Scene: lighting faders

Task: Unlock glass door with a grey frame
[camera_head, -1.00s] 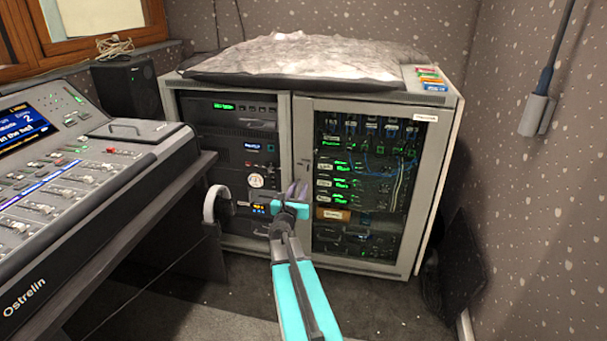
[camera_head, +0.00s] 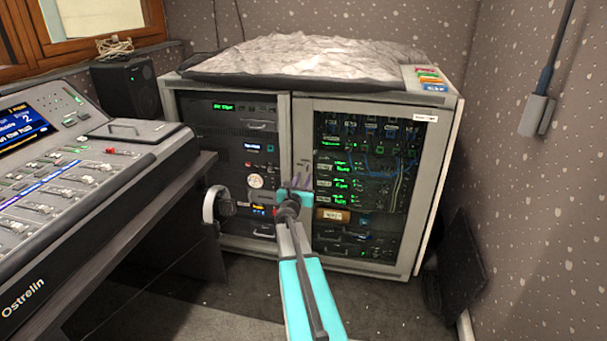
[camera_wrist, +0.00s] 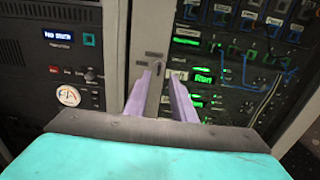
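The glass door (camera_head: 385,215) with a grey frame (camera_head: 433,170) is shut on the right half of the rack cabinet. In the wrist view, a small dark lock piece (camera_wrist: 160,68) sits on the grey upright strip at the door's left edge. My gripper (camera_wrist: 164,76) is open, its two purple fingers apart and pointing at the strip. The lock piece shows between and just beyond the fingertips; I cannot tell whether they touch it. In the head view, my gripper (camera_head: 300,183) is in front of the door's left edge, and my arm hides the frame below.
The left half of the cabinet holds dark rack units (camera_head: 235,150). A mixing desk (camera_head: 85,190) stands at the left, with headphones (camera_head: 218,203) hanging at its right side. A dark flat panel (camera_head: 462,265) leans by the right wall. Floor shows in front of the cabinet.

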